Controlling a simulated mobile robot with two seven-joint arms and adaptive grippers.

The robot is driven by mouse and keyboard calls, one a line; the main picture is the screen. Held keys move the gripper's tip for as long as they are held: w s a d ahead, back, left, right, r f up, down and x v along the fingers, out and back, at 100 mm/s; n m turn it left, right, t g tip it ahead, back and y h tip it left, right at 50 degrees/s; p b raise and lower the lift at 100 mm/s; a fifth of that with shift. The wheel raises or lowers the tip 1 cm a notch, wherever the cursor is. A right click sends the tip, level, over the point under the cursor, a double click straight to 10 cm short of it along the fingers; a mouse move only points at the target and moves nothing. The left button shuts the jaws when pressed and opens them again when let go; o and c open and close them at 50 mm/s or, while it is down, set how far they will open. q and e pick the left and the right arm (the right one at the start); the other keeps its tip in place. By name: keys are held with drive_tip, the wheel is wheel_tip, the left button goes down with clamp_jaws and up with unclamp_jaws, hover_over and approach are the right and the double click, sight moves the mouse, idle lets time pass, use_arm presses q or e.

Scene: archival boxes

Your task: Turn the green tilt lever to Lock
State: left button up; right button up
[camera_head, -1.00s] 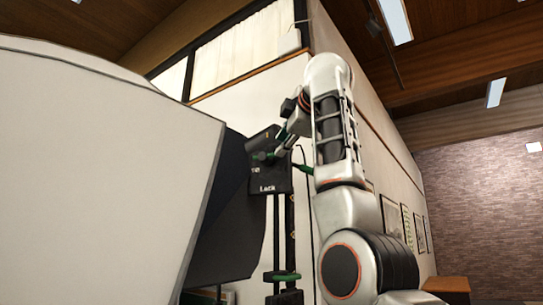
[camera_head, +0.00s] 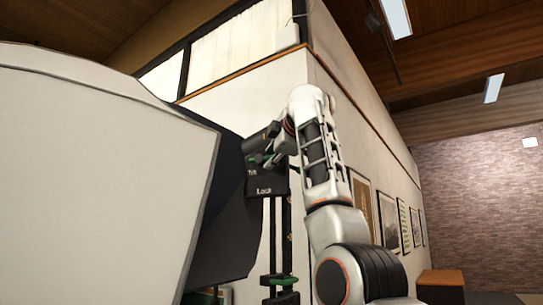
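A black bracket (camera_head: 268,186) on a dark upright post carries the white word "Lock" and a smaller, unclear marking at its upper left. The green tilt lever (camera_head: 257,158) shows as a small green piece at the top left of this bracket. My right gripper (camera_head: 268,143) is at the top of the bracket, right by the green piece. Its fingers are dark and small, partly hidden against the black bracket, so I cannot tell whether they touch or grip the lever. My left gripper is not in view.
A large pale panel with a dark back (camera_head: 100,170) fills the left side, close to the bracket. A second green part (camera_head: 280,281) sits low on the post. A wall with framed pictures (camera_head: 388,220) and a wooden box (camera_head: 441,285) stand to the right.

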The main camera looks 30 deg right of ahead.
clamp_jaws()
